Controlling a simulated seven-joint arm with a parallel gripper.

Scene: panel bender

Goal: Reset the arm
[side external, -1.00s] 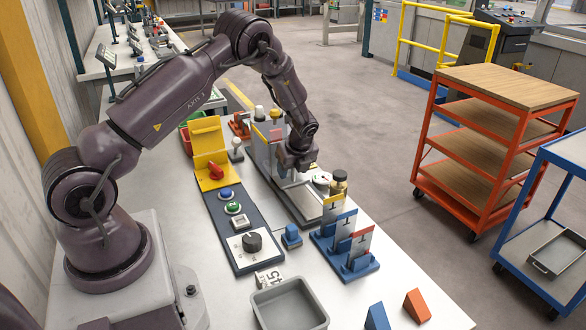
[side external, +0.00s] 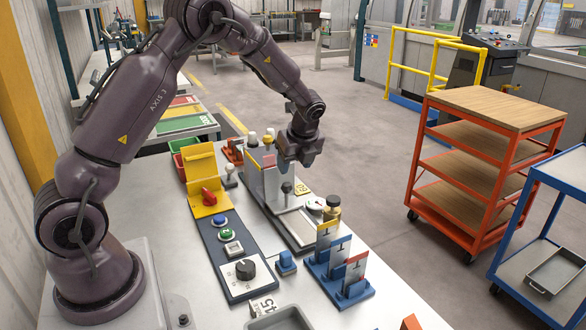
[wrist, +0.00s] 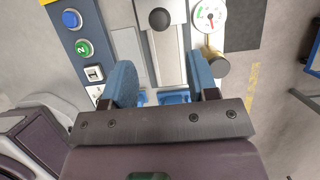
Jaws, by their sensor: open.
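My gripper (side external: 299,160) hangs above the panel bender fixture (side external: 300,228), pointing down. It is raised clear of a lever with a black ball knob (side external: 287,187). In the wrist view my gripper (wrist: 163,80) has its two blue-padded fingers spread wide, with nothing between them but the fixture below. The black knob (wrist: 159,18) shows ahead of the fingers there, apart from them.
A control panel (side external: 232,255) with a red switch (side external: 209,196), blue button (side external: 220,221) and black dial (side external: 245,269) lies left of the fixture. A gauge (side external: 315,206), brass knob (side external: 333,205) and blue card stand (side external: 342,289) are at its right.

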